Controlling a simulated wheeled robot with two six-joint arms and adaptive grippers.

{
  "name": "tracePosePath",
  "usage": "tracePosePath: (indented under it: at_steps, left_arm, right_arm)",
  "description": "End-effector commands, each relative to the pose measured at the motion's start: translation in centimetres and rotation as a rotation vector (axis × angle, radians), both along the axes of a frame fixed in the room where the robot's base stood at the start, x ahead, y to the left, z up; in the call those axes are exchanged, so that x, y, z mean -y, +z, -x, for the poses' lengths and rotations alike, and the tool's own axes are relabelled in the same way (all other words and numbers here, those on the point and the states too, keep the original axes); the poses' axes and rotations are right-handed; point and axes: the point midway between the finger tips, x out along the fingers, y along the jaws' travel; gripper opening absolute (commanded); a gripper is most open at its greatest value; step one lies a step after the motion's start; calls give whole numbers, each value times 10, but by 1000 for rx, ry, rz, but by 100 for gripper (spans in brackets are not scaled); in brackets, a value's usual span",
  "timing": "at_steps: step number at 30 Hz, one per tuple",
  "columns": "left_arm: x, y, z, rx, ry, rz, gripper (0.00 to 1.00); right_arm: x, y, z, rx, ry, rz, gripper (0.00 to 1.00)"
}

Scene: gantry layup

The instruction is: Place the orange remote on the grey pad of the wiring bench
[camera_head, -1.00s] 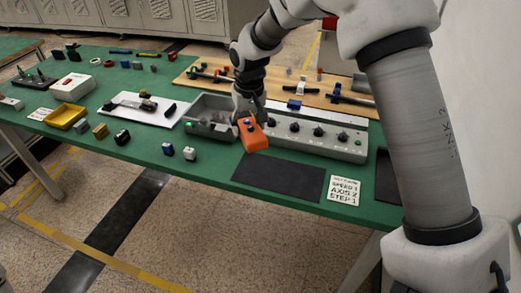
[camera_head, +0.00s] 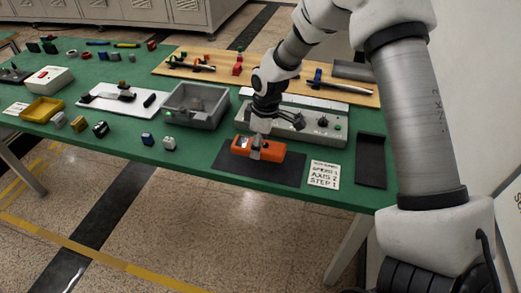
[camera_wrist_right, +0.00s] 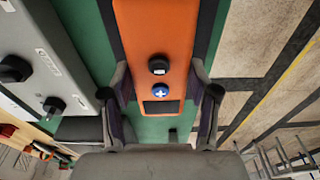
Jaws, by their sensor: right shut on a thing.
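The orange remote (camera_head: 269,150) lies level over the dark grey pad (camera_head: 255,173) near the front edge of the green bench. My right gripper (camera_head: 257,144) reaches down from above and is shut across the remote. In the right wrist view the remote (camera_wrist_right: 157,35) passes between the two fingers (camera_wrist_right: 165,100), one on each side, with a black knob, a blue button and a dark window showing. I cannot tell whether its underside touches the pad. My left gripper is not in view.
A grey control box (camera_head: 331,131) with black knobs stands just behind the pad. A grey open bin (camera_head: 180,117) is to its left. A printed card (camera_head: 325,175) and a dark tray (camera_head: 371,160) lie to the right. Small blocks (camera_head: 169,143) stand left of the pad.

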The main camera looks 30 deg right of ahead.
Motion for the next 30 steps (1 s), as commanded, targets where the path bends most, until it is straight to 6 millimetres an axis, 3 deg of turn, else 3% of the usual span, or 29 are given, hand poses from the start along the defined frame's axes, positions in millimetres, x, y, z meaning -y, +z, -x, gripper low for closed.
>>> tracePosePath:
  at_steps: [8, 19, 20, 21, 30]
  left_arm:
    - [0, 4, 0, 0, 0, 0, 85]
    - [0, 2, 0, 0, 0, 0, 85]
    - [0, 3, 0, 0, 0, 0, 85]
    - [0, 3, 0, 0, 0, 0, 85]
    - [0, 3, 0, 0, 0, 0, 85]
  right_arm:
    - [3, -35, 3, -2, 0, 1, 13]
    - [3, -41, 3, 1, 0, 2, 13]
    - [3, -40, 3, 0, 0, 1, 70]
    - [3, -40, 3, 0, 0, 1, 85]
    - [3, -39, 3, 0, 0, 1, 85]
